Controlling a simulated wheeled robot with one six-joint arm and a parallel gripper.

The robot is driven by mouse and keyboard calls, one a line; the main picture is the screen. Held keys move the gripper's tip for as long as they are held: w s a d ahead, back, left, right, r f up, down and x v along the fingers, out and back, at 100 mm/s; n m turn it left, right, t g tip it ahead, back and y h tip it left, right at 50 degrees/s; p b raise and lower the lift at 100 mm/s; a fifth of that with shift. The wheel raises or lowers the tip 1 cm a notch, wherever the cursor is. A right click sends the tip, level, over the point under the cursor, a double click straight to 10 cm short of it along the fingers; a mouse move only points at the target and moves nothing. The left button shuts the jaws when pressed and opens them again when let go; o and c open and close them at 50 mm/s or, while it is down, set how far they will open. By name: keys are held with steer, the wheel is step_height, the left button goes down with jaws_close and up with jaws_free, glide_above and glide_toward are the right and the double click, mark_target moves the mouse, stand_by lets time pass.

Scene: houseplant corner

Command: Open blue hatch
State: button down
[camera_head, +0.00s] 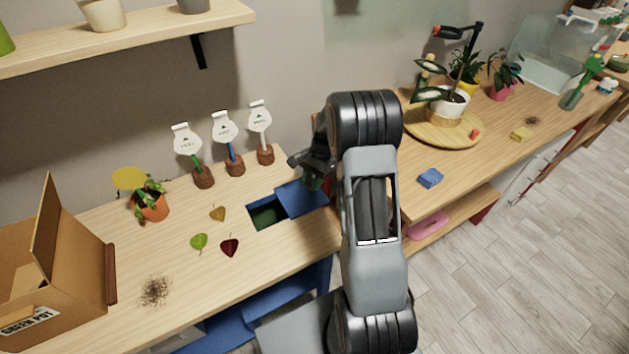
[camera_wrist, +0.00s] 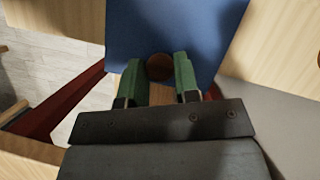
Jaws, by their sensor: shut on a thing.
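The blue hatch (camera_head: 301,199) is a flat blue lid in the wooden tabletop. It stands partly aside, and a dark opening (camera_head: 266,213) with green inside shows to its left. In the wrist view the blue hatch (camera_wrist: 175,30) fills the top middle, with a round brown knob (camera_wrist: 159,67) on it. My gripper (camera_wrist: 159,80) has its green fingers on both sides of the knob and is shut on it. In the head view my gripper (camera_head: 314,180) is over the hatch's right part, partly hidden by my arm.
Green, yellow and dark red leaves (camera_head: 229,246) lie left of the opening. Labelled stakes in brown bases (camera_head: 235,166) stand behind it. A cardboard box (camera_head: 58,270) and a potted plant (camera_head: 153,208) are further left. A blue sponge (camera_head: 430,178) lies on the right counter.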

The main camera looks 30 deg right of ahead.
steer(key=c, duration=0.9)
jaws_free()
steer(key=shift+o, duration=0.2)
steer(key=shift+r, duration=0.1)
steer(key=v, duration=1.3)
steer(key=shift+r, duration=0.35)
steer(key=shift+d, duration=0.1)
